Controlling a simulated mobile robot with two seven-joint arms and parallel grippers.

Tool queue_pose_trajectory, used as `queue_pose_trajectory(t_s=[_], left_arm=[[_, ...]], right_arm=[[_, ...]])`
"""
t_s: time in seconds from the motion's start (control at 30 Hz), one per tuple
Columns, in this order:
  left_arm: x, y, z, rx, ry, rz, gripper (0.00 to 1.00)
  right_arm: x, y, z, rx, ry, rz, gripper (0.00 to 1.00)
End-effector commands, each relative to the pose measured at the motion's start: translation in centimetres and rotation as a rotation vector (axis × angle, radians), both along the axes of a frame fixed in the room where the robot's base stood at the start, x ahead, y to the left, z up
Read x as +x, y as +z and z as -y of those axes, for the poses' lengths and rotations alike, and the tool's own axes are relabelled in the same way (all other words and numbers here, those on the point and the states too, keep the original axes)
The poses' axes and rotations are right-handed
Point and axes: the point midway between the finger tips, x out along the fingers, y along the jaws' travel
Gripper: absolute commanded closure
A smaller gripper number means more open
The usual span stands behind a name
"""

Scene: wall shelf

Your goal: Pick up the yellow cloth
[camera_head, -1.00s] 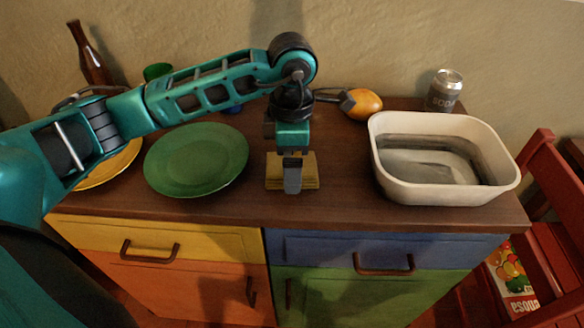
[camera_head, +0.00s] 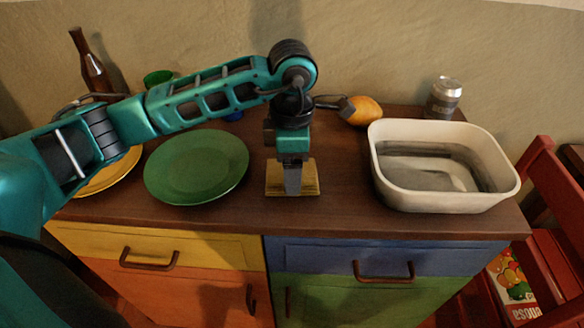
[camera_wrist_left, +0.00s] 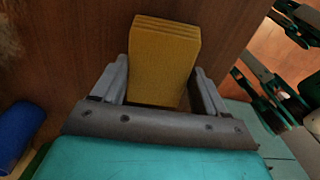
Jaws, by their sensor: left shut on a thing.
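The yellow cloth (camera_head: 308,181) is a folded, layered block on the dark wooden cabinet top, between the green plate and the white basin. My left gripper (camera_head: 292,188) points down over it, with its fingers at the cloth. In the left wrist view the cloth (camera_wrist_left: 163,60) sits between the two fingers of my left gripper (camera_wrist_left: 158,88), which is shut on it. In the head view the cloth appears to be at the cabinet top; I cannot tell whether it touches the wood. My right gripper is in neither view.
A white basin (camera_head: 445,199) stands to the right. Behind are an orange fruit-like item (camera_head: 364,110), a can (camera_head: 444,97) and a brown bottle (camera_head: 88,62). A red chair (camera_head: 551,205) stands at right.

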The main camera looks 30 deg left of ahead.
Motion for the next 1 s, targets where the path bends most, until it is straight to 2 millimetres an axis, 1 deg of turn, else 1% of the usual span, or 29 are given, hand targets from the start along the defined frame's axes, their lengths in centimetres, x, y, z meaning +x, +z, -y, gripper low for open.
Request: queue_pose_trajectory(t_s=[0.17, 0.27, 0.37, 0.57, 0.6, 0.7, 0.9, 1.0], left_arm=[[0.1, 1.5, 0.0, 0.000, 0.001, 0.004, 0.56], [0.1, 3.2, 0.0, 0.000, 0.000, 0.006, 0.56], [0.2, 5.6, 0.0, -0.001, 0.000, 0.009, 0.56], [0.1, 11.2, 0.0, -0.001, 0.001, 0.008, 0.56], [0.1, 12.4, 0.0, 0.000, 0.000, 0.008, 0.56], [0.1, 14.6, -0.1, 0.002, 0.001, 0.007, 0.56], [0.0, 17.8, -0.1, 0.000, 0.001, 0.004, 0.56], [0.1, 18.7, -0.1, 0.001, 0.001, 0.002, 0.56]], right_arm=[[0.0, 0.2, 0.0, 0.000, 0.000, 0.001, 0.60], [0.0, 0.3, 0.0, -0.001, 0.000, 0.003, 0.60], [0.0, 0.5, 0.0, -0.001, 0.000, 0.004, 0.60], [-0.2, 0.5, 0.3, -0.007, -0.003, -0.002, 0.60], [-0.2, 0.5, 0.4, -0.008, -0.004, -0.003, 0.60], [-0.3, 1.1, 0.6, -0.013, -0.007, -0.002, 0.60], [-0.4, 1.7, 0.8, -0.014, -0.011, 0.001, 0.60], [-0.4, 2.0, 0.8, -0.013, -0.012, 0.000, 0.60]])
